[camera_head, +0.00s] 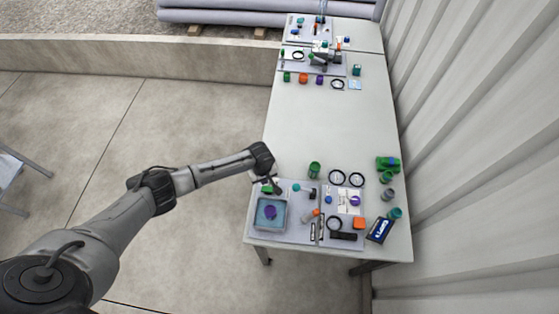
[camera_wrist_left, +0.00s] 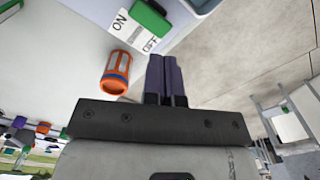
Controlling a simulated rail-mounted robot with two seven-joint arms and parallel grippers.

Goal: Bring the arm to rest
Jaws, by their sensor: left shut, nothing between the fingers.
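My left gripper (camera_head: 272,187) hangs over the near left part of the white table (camera_head: 335,125), just behind the grey tote (camera_head: 260,225). In the left wrist view its two dark fingers (camera_wrist_left: 166,78) are together with nothing between them. A green switch (camera_wrist_left: 152,18) on a white ON/OFF label (camera_wrist_left: 135,32) lies beyond the fingertips. An orange, ribbed cylinder (camera_wrist_left: 116,74) stands to the left of the fingers. My right gripper is not in view.
The tote holds a purple piece (camera_head: 270,211). Black rings (camera_head: 336,177), green and grey cylinders and a blue box (camera_head: 380,230) crowd the near end. More parts sit at the far end. The table's middle is clear. A corrugated wall (camera_head: 470,150) runs along the right.

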